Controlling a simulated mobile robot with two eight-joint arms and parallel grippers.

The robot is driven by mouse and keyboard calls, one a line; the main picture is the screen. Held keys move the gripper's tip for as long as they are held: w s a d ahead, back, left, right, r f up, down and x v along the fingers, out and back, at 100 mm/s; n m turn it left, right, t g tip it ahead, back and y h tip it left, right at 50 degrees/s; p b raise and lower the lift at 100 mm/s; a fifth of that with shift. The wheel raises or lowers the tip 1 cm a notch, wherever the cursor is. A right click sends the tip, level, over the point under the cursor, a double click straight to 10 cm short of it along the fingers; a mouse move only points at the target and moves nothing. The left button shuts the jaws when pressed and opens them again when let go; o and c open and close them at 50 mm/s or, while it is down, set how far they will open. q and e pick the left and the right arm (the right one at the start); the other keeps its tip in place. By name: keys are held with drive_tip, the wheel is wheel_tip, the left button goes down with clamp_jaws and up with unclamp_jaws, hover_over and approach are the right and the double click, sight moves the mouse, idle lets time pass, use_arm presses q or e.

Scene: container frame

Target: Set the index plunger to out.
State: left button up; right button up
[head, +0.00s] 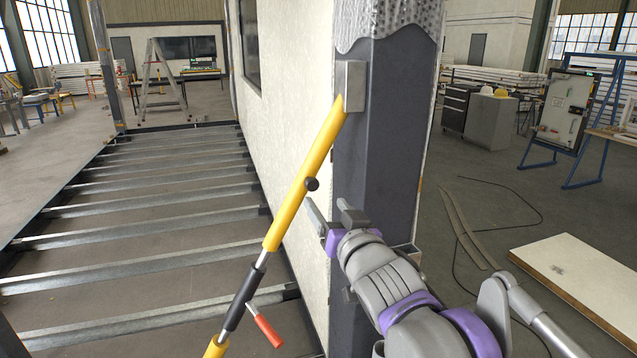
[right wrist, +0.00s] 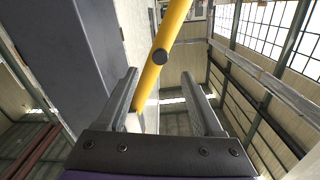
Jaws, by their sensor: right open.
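The index plunger (head: 312,184) is a small dark round knob on the side of a yellow slanted prop (head: 290,206). In the right wrist view the plunger (right wrist: 160,56) faces the camera, in front of the yellow tube (right wrist: 174,23). My right gripper (head: 331,208) is open and empty, just right of and below the plunger in the head view. In the right wrist view its two fingers (right wrist: 160,76) stand apart, with the plunger seen between and beyond their tips. No contact shows. I cannot tell whether the plunger is in or out. My left gripper is not in view.
The prop's upper end meets a bracket (head: 350,88) on a dark post (head: 390,140) close beside my right arm. A red handle (head: 267,331) sticks out lower on the prop. Open floor beams (head: 150,207) lie left; a pale panel (head: 580,280) lies right.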

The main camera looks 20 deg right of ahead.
sight(313, 187)
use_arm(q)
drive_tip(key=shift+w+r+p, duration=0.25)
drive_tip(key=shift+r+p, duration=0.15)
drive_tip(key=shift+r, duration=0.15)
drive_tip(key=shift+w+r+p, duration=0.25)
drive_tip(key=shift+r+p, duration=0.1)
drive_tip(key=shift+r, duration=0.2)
use_arm(e)
drive_tip(key=w, duration=1)
drive_tip(key=shift+a+f, duration=0.1)
drive_tip(key=shift+a, duration=0.1)
drive_tip(key=shift+c, duration=0.3)
clamp_jaws()
